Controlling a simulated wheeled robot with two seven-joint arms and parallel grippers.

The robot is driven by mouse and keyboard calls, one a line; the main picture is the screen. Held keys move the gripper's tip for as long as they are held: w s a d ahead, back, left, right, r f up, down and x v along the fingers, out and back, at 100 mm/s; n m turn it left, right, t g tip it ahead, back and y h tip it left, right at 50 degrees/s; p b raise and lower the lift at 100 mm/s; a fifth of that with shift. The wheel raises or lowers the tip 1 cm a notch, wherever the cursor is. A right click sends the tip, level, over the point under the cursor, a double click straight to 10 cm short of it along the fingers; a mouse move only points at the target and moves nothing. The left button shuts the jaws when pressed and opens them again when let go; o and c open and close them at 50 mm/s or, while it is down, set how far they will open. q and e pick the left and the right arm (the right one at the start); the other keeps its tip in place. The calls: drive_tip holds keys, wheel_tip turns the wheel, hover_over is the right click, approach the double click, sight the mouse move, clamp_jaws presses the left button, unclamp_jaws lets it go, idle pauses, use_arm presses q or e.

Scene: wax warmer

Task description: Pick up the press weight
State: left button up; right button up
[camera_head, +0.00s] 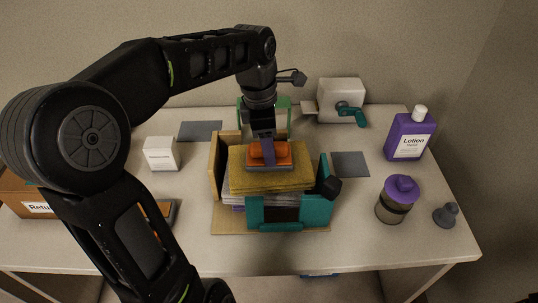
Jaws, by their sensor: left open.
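An orange block on a flat grey base, which looks like the press weight (284,158), lies on top of a stack of folded yellow cloths (240,172). A purple strip shows across its middle. The stack sits in a holder with a wooden side board (217,165) and a teal front (316,205). My left gripper (263,142) points down from above, open, right over the orange block. Its fingertips overlap the block in this view, so I cannot tell whether they touch it. My right gripper is not in view.
A purple lotion bottle (409,137), a purple-lidded jar (396,200) and a small grey knobbed piece (446,215) stand at the right. A white box with a teal handle (341,99) is behind. A small white box (161,153) and a brown carton (22,197) are left.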

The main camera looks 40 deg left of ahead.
use_arm(q)
drive_tip(key=shift+f, duration=0.2)
drive_tip(key=shift+c, duration=0.2)
clamp_jaws()
idle(0.6)
drive_tip(key=shift+r, duration=0.1)
idle(0.8)
